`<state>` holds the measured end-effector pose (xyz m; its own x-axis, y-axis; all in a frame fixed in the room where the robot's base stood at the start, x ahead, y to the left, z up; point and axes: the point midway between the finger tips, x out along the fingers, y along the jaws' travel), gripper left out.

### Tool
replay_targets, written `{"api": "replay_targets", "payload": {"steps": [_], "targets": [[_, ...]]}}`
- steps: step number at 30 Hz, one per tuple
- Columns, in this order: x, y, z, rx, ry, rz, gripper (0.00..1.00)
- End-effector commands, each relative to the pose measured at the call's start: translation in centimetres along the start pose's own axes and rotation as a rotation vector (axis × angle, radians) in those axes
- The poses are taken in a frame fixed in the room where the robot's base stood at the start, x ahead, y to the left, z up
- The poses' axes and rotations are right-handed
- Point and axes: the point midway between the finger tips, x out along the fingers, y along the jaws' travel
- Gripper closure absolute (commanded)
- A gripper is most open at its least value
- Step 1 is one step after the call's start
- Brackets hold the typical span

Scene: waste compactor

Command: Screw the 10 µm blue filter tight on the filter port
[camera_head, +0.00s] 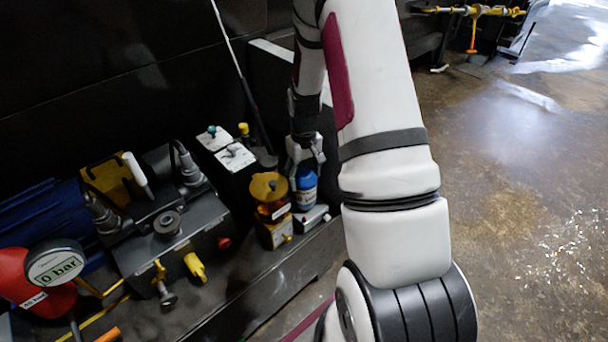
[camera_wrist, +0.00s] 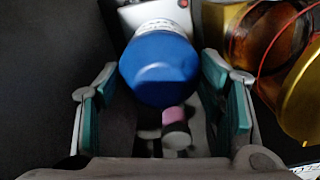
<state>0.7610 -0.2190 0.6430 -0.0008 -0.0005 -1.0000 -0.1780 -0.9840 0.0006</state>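The blue filter (camera_head: 306,182) stands upright at the front right of the black unit, with a pale label on its side. Beneath it is a light block (camera_head: 312,218), which seems to be the filter port; the joint between them is not clear. In the wrist view the blue filter (camera_wrist: 160,65) lies between the fingertips, and the pale block (camera_wrist: 130,14) shows behind it. My gripper (camera_head: 306,154) is at the top of the filter, pointing down. Its two fingers (camera_wrist: 158,82) are apart, one on each side, with narrow gaps to the filter. I see no clear contact.
An amber bowl with a yellow lid (camera_head: 269,187) stands close to the left of the filter. It is close beside the right finger in the wrist view (camera_wrist: 262,45). A pressure gauge (camera_head: 55,264), yellow valve (camera_head: 195,267) and pump block lie left. Open floor is right.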

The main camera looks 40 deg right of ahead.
Motion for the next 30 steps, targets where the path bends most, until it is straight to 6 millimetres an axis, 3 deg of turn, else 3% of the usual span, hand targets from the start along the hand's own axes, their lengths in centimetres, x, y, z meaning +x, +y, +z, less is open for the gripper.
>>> {"api": "replay_targets", "payload": {"steps": [1, 5, 8, 16, 24, 29, 30], "targets": [[-0.02, 0.00, -0.03, 0.000, 0.001, 0.000, 0.43], [-0.02, 0.00, -0.02, 0.001, 0.001, 0.000, 0.72], [0.01, -0.04, -0.04, 0.035, 0.000, 0.001, 0.72], [0.03, -0.03, -0.03, 0.399, 0.000, 0.001, 0.72], [0.04, -0.01, 0.00, 0.551, 0.000, 0.000, 0.72], [0.05, -0.01, 0.00, 0.555, 0.000, 0.000, 0.72], [0.06, -0.01, 0.00, 0.554, 0.000, 0.000, 0.31]]}}
